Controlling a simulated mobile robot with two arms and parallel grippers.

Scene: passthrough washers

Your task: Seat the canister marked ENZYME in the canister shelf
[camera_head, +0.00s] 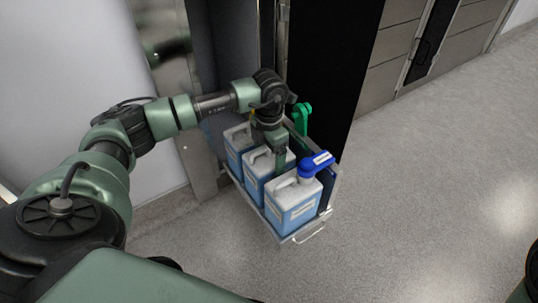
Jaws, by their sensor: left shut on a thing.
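The canister shelf (331,200) is a pulled-out metal tray holding a row of white canisters with blue lower parts. The near canister (291,208) has a pale label too small to read. The middle canister (254,184) and the far canister (234,152) stand behind it, partly hidden. I cannot tell which is marked ENZYME. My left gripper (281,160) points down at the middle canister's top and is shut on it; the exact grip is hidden. The middle canister stands in line with the others; whether it is fully down cannot be seen. My right gripper is out of view.
A blue connector (317,164) sits over the near canister's top right. A green connector (301,116) stands at the tray's back right. A dark panel (330,65) rises behind the tray. The grey floor (430,200) to the right is clear.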

